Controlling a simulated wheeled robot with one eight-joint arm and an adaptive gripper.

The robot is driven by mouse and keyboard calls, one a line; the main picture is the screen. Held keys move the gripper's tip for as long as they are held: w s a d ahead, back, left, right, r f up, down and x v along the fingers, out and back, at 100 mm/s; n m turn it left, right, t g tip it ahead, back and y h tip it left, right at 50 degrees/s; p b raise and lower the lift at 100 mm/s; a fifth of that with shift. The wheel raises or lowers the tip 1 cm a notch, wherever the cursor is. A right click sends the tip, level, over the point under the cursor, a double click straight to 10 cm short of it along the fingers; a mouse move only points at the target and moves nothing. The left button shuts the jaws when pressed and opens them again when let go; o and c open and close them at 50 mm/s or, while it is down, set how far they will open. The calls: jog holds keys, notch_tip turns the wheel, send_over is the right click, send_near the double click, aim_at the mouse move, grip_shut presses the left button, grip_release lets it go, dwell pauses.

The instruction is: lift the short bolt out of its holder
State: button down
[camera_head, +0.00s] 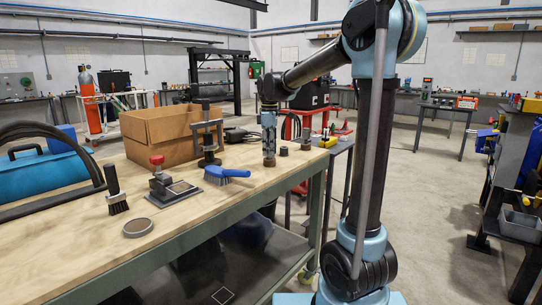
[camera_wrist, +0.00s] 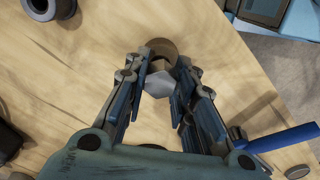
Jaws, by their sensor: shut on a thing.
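The short bolt shows in the wrist view as a grey hexagonal head (camera_wrist: 159,84) between the two fingers. My gripper (camera_wrist: 160,70) is shut on it from both sides. A round brown holder (camera_wrist: 162,46) shows just beyond the head, by the fingertips. The shank is hidden, so I cannot tell how much of it sits in the holder. In the head view my gripper (camera_head: 268,150) points straight down over the far right part of the wooden bench, with the brown holder (camera_head: 269,161) at its tips.
Dark cylindrical parts (camera_head: 283,151) (camera_head: 305,141) stand right of my gripper. A blue-handled brush (camera_head: 228,173), a clamp-like press (camera_head: 208,135) and a cardboard box (camera_head: 170,135) are to its left. The bench's front edge (camera_head: 235,205) is close by.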

jog(key=shift+w+r, duration=0.1)
jog(key=shift+r, duration=0.65)
dwell(0.6)
jog(key=shift+r, duration=3.75)
